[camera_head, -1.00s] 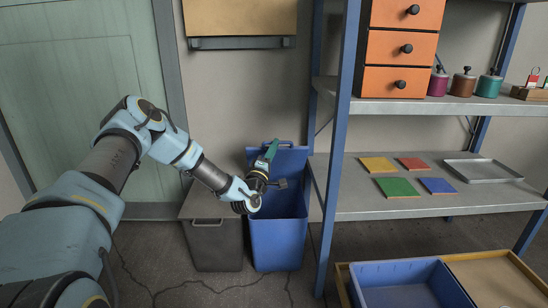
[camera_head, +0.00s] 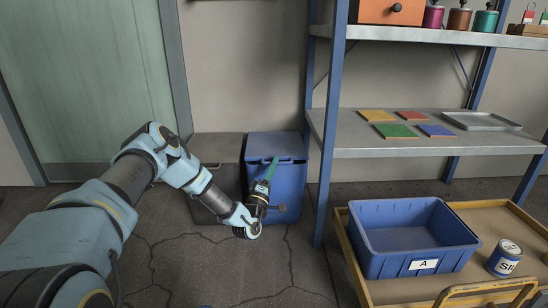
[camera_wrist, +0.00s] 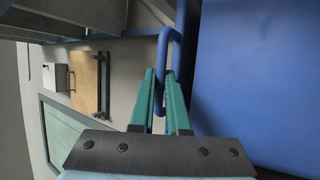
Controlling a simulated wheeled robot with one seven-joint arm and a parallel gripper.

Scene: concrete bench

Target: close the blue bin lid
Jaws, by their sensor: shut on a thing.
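The blue bin (camera_head: 290,195) stands on the floor left of the shelf post. Its blue lid (camera_head: 276,143) lies over the bin's top and hides the inside; I cannot tell whether it is fully flush. My gripper (camera_head: 272,166) is at the lid's front edge, with its green fingers pointing up and back. In the wrist view, the fingers (camera_wrist: 166,100) are shut on the lid's blue loop handle (camera_wrist: 178,40), and a broad blue surface fills the right side.
A grey bin (camera_head: 222,150) stands close on the left, partly behind my arm. The shelf's blue post (camera_head: 328,150) is close on the right. A wooden cart (camera_head: 480,215) with a blue crate (camera_head: 375,245) and a can (camera_head: 505,257) stands at front right.

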